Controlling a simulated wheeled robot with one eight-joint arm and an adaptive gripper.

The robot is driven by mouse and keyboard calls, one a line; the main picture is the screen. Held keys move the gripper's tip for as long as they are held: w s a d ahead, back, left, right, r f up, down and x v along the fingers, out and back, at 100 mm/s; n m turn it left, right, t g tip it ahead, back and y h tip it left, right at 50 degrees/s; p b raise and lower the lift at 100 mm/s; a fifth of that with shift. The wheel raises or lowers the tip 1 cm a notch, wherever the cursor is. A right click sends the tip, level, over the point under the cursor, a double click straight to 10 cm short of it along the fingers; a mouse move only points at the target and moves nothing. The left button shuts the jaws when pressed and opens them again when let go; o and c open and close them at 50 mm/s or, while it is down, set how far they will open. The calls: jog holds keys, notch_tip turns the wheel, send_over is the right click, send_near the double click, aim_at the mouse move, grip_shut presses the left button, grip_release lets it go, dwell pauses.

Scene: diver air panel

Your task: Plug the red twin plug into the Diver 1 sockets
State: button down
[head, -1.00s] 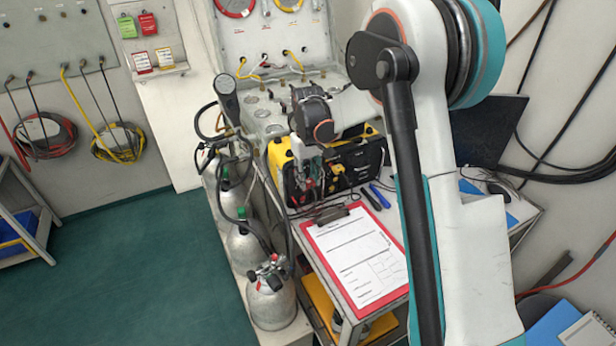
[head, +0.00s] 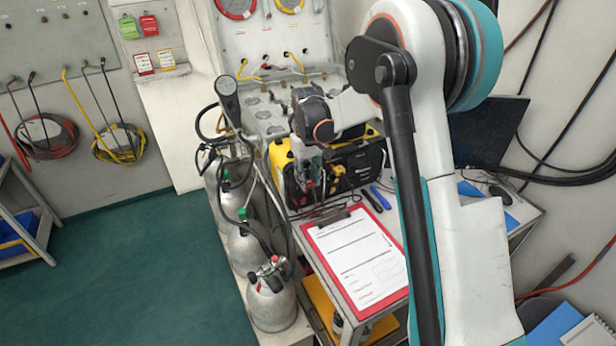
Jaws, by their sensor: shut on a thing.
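My gripper (head: 309,182) points down in front of the yellow and black diver air panel case (head: 283,168) on the bench. It is shut, with a small red piece at its tips that I take to be the red twin plug (head: 310,185); its shape is too small to make out. The wrist and forearm cover part of the case. The Diver 1 sockets cannot be told apart on the case front, which is small and partly hidden behind the gripper.
A red clipboard (head: 312,236) with paper lies on the bench before the case, with a blue marker (head: 381,197) behind it. Gas cylinders (head: 270,305) with hoses stand at the left of the bench. Green floor (head: 140,260) is clear further left.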

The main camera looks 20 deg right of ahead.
jog(key=shift+w+a, duration=0.1)
jog(key=shift+w, duration=0.45)
dwell(0.9)
